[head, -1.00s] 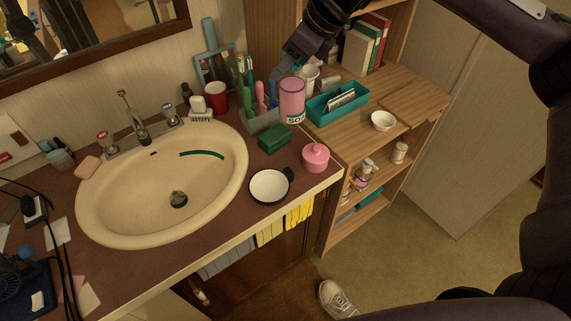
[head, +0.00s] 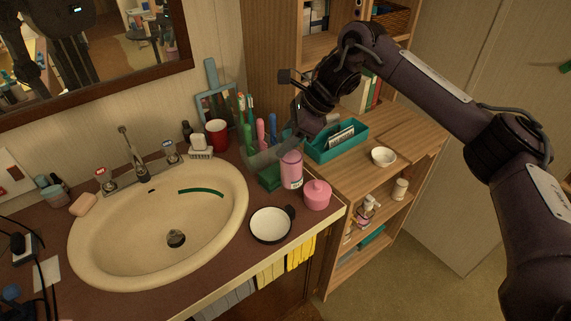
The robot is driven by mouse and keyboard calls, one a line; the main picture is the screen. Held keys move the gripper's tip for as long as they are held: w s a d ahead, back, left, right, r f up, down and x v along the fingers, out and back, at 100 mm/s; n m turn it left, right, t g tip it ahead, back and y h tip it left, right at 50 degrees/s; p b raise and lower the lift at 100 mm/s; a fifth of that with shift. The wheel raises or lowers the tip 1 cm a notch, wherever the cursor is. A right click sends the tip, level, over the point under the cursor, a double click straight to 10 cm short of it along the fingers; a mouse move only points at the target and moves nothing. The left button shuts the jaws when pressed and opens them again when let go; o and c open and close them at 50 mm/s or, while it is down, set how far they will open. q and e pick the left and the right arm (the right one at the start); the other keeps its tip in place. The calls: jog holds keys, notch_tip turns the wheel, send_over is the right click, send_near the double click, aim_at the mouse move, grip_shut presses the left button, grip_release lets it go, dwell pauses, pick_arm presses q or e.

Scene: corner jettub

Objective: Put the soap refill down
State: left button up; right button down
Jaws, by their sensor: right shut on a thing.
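The soap refill is a pink bottle (head: 291,171) with a pale label, upright near the counter's right end. My right gripper (head: 298,142) comes down from above and behind, shut on its upper part; the fingertips are partly hidden. The bottle's base is at or just above the counter (head: 228,212); I cannot tell whether it touches. It stands between a dark green box (head: 269,179) and a round pink lidded jar (head: 317,195), close to both. My left gripper is not in view.
A black-rimmed white dish (head: 270,225) lies in front, and the sink (head: 130,250) fills the left. A toothbrush holder (head: 262,158) is behind. A teal tray (head: 350,146) and small white bowl (head: 383,157) sit on the wooden shelf to the right.

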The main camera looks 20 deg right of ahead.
aim_at(286, 161)
jog(key=shift+f+p, duration=0.5)
jog(key=shift+f, duration=2.75)
jog(key=c, duration=0.9)
grip_release()
